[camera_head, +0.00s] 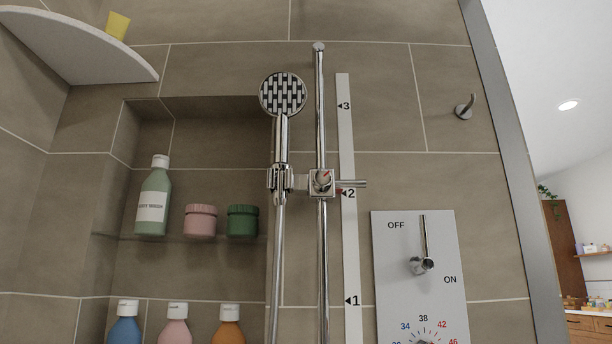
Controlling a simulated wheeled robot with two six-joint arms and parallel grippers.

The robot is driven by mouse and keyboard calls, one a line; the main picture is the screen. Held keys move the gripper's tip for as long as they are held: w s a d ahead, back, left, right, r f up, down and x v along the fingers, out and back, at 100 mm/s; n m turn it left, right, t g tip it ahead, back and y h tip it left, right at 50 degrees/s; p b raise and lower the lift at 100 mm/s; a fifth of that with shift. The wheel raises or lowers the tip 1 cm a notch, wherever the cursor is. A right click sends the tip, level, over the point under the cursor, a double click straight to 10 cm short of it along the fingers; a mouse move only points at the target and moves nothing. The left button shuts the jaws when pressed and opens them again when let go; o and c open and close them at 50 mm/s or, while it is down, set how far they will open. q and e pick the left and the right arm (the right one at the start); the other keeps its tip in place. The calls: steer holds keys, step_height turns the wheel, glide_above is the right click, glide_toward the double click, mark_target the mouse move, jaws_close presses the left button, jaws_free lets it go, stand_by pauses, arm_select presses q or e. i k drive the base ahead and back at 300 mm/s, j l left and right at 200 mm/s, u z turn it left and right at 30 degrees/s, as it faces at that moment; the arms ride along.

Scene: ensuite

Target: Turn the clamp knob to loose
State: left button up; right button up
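The clamp knob (323,177) is a small round chrome knob with a red mark. It sits on the square clamp block on the vertical chrome rail (321,120). A short chrome lever (352,184) points right from the clamp, level with the 2 on the white scale strip (345,130). The shower head (283,95) hangs upright in the holder (280,180) at the clamp's left. Any loose or tight label on the knob is too small to read. Neither of my grippers is in view.
A wall niche at left holds a green bottle (154,200), a pink jar (201,221) and a green jar (242,221). Several bottles stand below. A control panel (391,270) with an OFF/ON lever (424,243) is at lower right. A hook (465,107) is on the wall.

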mark_target(323, 181)
steer(key=z, duration=0.6)
steer(key=k+j+z, duration=0.25)
steer(key=k+z, duration=0.75)
steer(key=i+j, duration=0.1)
